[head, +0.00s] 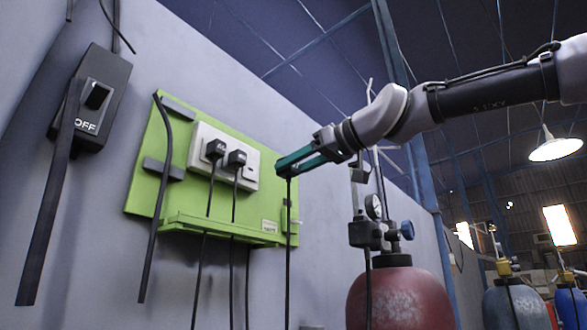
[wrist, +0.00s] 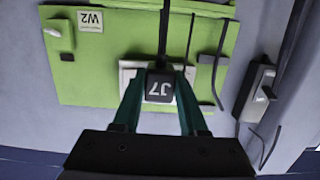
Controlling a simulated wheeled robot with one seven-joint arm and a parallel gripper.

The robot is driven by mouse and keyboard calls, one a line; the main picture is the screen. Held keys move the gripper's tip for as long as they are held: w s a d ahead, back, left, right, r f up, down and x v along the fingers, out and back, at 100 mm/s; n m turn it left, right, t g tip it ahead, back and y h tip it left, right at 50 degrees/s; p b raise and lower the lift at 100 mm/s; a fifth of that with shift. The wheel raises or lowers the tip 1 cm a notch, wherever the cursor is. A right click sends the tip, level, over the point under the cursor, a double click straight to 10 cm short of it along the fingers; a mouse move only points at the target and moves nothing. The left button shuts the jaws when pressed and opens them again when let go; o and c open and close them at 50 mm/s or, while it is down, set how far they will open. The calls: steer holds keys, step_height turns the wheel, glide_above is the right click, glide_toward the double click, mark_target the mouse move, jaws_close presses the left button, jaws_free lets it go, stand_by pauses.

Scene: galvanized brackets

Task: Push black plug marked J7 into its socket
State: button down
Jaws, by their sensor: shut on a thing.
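The black plug marked J7 (wrist: 160,88) is held between the two teal fingers of my gripper (head: 287,166). The marking reads upside down in the wrist view, and a dark cable hangs from the fingertips in the head view. The white socket plate (head: 198,139) is on the green board (head: 146,192), with two black plugs seated in it. My gripper is to the right of the plate in the head view, apart from it. In the wrist view the held plug covers much of the socket plate (wrist: 126,73), and no free opening can be made out.
A black OFF switch box (head: 108,72) is on the wall left of the board. Black straps and cables hang over and below the board. A red gas cylinder (head: 404,296) with a gauge stands below my arm. The board has a W2 label (wrist: 90,20).

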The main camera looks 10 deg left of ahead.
steer(key=w+a+r+n+t, duration=0.1)
steer(key=w+a+r+n, duration=0.25)
steer(key=w+n, duration=0.2)
steer(key=n+t, duration=0.2)
steer(key=n, duration=0.9)
glide_toward(252, 170)
steer(key=shift+w+d+f, duration=0.15)
steer(key=shift+w+d, duration=0.15)
steer(key=shift+d, duration=0.3)
steer(key=shift+s+a+x, duration=0.1)
steer(key=shift+s+x, duration=0.05)
steer(key=shift+x, duration=1.25)
steer(key=shift+s+a+x, duration=0.15)
steer(key=shift+s+x, duration=0.05)
steer(key=shift+x, duration=1.25)
steer(key=shift+w+a, duration=0.25)
steer(key=shift+a, duration=0.3)
steer(key=shift+c, duration=1.8)
jaws_free()
